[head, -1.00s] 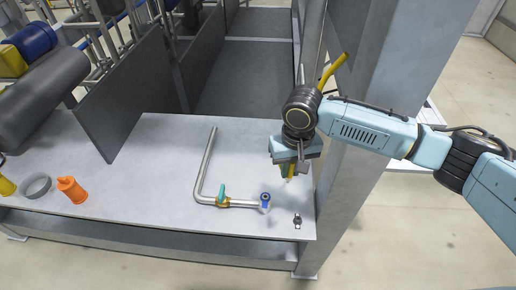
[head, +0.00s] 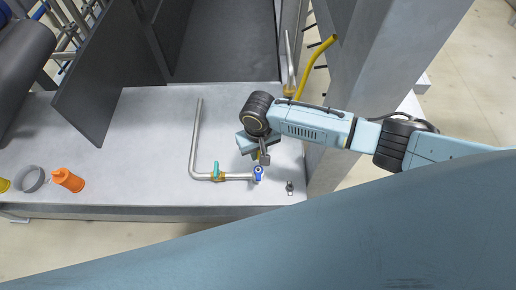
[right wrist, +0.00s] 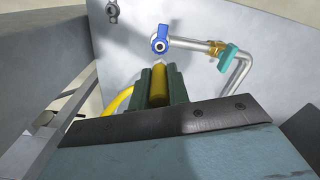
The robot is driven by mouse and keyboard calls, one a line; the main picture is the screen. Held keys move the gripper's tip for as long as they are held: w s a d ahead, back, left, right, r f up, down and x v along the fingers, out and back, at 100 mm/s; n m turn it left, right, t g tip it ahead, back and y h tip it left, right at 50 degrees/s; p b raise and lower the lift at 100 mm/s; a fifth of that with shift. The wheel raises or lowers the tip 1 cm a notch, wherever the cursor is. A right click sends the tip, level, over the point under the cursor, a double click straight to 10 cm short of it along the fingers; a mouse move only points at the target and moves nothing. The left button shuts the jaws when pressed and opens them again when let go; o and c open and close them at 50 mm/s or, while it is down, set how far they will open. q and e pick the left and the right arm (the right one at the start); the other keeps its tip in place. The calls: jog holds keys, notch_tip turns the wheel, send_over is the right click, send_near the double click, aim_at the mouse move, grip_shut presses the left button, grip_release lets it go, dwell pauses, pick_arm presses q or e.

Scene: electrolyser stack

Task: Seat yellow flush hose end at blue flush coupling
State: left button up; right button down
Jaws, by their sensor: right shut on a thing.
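The blue flush coupling (head: 258,174) sits at the right end of a bent metal pipe on the grey plate. In the right wrist view the blue coupling (right wrist: 160,40) faces me beyond the fingertips. My right gripper (head: 262,158) is just behind the coupling in the head view. In the wrist view my right gripper (right wrist: 159,88) is shut on the yellow hose end (right wrist: 159,75), which points toward the coupling with a small gap visible between them. The yellow hose (head: 318,55) loops up behind my right arm by the post. My left gripper is out of view.
A teal-handled valve (head: 216,172) is on the pipe, left of the coupling. A small metal fitting (head: 290,187) stands to its right. An orange part (head: 68,180) and a grey ring (head: 31,179) are far left. The grey post (head: 365,70) rises at right.

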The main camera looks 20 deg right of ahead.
jog(key=shift+r+p, duration=0.15)
jog(key=shift+p, duration=0.3)
jog(key=shift+f+b, duration=1.2)
jog(key=shift+f, duration=1.45)
jog(key=shift+p, duration=0.85)
jog(key=shift+f+b, duration=0.9)
jog(key=shift+f, duration=0.3)
jog(key=c, duration=1.3)
grip_release()
jog(key=shift+o, duration=0.2)
notch_tip(320, 180, up, 14)
jog(key=shift+f+p, duration=0.25)
jog(key=shift+p, duration=0.5)
